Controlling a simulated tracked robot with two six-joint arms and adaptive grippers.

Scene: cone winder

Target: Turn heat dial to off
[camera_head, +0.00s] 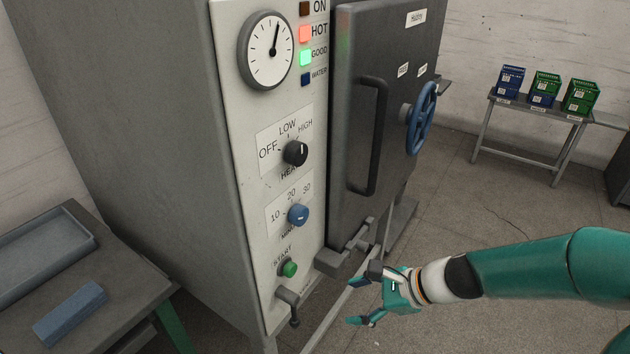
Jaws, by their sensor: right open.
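The heat dial (295,153) is a black round knob on the white control panel (252,120). Its white mark sits at the upper right of the knob, toward the HIGH label; OFF is printed to its left and LOW above. My right gripper (364,296) is open and empty, with its fingers pointing left. It is below and to the right of the dial, apart from it, in front of the lower part of the machine. My left gripper is not in view.
Below the dial are a blue minutes dial (298,215), a green start button (289,269) and a grey lever (288,304). A dark door with a black handle (372,140) and blue handwheel (422,118) stands to the right. A grey table (130,282) is at left.

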